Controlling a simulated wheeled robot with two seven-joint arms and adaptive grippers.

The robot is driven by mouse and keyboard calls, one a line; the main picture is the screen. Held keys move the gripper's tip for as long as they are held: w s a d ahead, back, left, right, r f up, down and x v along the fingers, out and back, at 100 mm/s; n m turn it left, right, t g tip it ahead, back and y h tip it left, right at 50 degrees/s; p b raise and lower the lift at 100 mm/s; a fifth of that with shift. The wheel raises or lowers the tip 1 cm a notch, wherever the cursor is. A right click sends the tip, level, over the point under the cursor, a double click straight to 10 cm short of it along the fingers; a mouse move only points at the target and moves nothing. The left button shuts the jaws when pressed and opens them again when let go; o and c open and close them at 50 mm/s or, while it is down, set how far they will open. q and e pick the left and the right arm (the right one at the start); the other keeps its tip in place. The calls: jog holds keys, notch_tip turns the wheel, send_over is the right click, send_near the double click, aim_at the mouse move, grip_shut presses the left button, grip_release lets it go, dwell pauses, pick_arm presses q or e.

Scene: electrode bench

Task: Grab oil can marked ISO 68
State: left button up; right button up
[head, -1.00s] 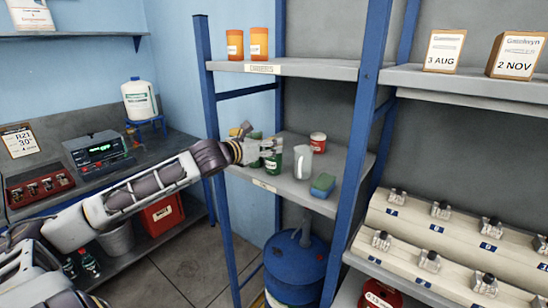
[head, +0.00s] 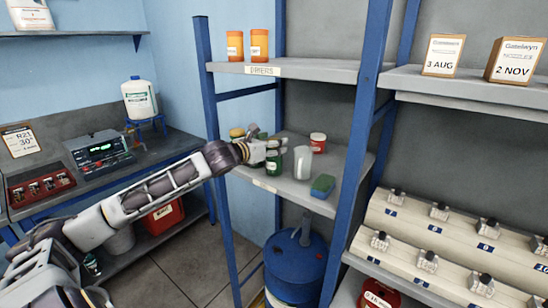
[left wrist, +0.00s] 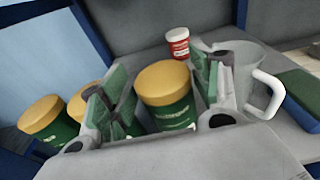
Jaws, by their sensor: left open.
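Several green cans with yellow lids stand on the middle shelf; no ISO marking is legible on them. One green can (left wrist: 166,98) stands between the spread fingers in the left wrist view; it shows partly in the head view (head: 272,164). Two more green cans, a nearer one (left wrist: 85,98) and an outer one (left wrist: 42,122), stand left of the fingers. My left gripper (head: 270,147) is open over the shelf; its fingers (left wrist: 162,100) have green pads and sit either side of the middle can. Contact with it cannot be told. My right gripper is not in view.
A grey mug (head: 302,163) stands close right of the gripper, with a blue-green sponge-like block (head: 322,187) beyond. A red-and-white tin (head: 318,142) stands behind. The upper shelf (head: 310,72) and blue post (head: 362,130) bound the space.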

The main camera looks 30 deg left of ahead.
pick_arm(q)
jog(key=shift+w+d, duration=0.15)
jog(key=shift+w, duration=0.4)
jog(key=shift+c, duration=0.3)
grip_shut()
dwell(0.3)
